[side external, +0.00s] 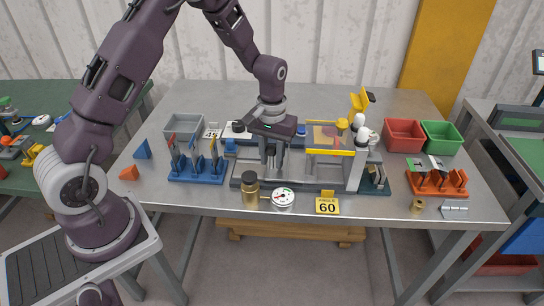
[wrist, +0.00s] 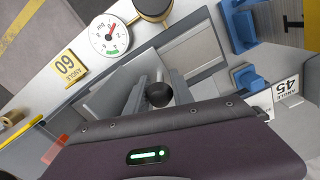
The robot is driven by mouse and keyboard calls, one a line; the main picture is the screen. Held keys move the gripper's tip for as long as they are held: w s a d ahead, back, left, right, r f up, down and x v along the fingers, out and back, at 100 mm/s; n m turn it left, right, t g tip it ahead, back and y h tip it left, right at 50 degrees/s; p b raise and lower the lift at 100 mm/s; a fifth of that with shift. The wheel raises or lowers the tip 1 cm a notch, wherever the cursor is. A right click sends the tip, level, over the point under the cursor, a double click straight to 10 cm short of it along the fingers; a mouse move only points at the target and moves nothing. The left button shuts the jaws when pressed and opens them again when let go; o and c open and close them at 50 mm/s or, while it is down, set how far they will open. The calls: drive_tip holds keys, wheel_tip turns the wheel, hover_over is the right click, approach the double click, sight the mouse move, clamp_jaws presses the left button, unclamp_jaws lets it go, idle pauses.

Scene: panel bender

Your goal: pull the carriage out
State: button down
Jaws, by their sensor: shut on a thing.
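The panel bender stands mid-table in the side view, with a long grey base (side external: 300,186) and a yellow-edged frame (side external: 330,152) at its right. My gripper (side external: 270,170) points down over the left part of the base. In the wrist view a dark round knob (wrist: 160,94) sits between my fingers, and my gripper is shut on it. The knob appears to belong to the carriage, whose body is mostly hidden by my gripper. In the side view my fingers cover the knob.
A blue tool rack (side external: 197,178) is close at left. Red (side external: 404,135) and green (side external: 441,137) bins and an orange rack (side external: 437,183) are at right.

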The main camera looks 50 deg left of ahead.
drive_tip(key=shift+r, duration=0.1)
idle(0.8)
drive_tip(key=s+a, duration=0.5)
drive_tip(key=shift+s+a, duration=0.25)
drive_tip(key=shift+a, duration=0.1)
drive_tip(key=c, duration=1.5)
unclamp_jaws()
drive_tip(key=shift+s+a, duration=0.1)
